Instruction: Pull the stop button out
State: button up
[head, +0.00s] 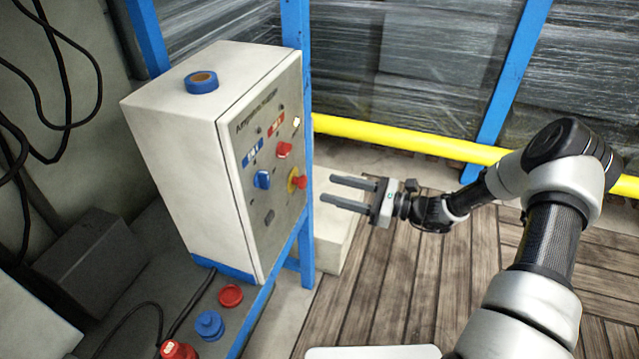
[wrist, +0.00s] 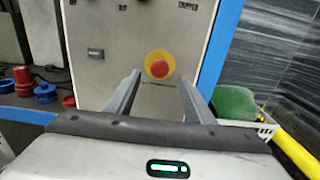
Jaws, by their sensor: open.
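The stop button (head: 300,182) is a red mushroom head on a yellow round plate, low on the right side of the control box's front panel (head: 262,215). In the wrist view the stop button (wrist: 159,69) shows between and beyond my fingertips, slightly above them. My gripper (head: 326,190) is open and empty, to the right of the panel, with its two fingers pointing at it. A gap shows between the fingertips and the button. In the wrist view my gripper (wrist: 160,80) has its fingers spread to either side below the button.
The panel also carries a blue switch (head: 262,180) and a red switch (head: 284,149). A blue roll (head: 201,82) lies on the box. Red and blue caps (head: 209,325) stand on the bench. A blue post (head: 307,230) and yellow pipe (head: 400,143) are nearby.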

jog(key=v, duration=1.1)
jog(key=shift+p, duration=0.45)
jog(key=shift+r, duration=0.1)
jog(key=s+a+r+n+g+h, duration=0.3)
jog(key=s+r+n+g+h, duration=0.1)
jog(key=s+r+n, duration=0.15)
jog(key=s+a+r+n+g+h, duration=0.3)
jog(key=s+r+n+h, duration=0.2)
jog(key=r+n, duration=0.15)
jog(key=s+d+r+n+t+h, duration=0.25)
jog(key=s+r+n+h, duration=0.2)
jog(key=s+r, duration=0.25)
jog(key=s+d+r+n+t+h, duration=0.2)
jog(key=s+r+n+t+h, duration=0.2)
jog(key=s+r+n, duration=0.3)
notch_tip(320, 180, up, 20)
jog(key=m+p, duration=0.1)
jog(key=p, duration=1.8)
jog(key=shift+s+p, duration=0.15)
jog(key=shift+p, duration=0.25)
jog(key=shift+d+m+y, duration=0.1)
jog(key=shift+m+y, duration=0.15)
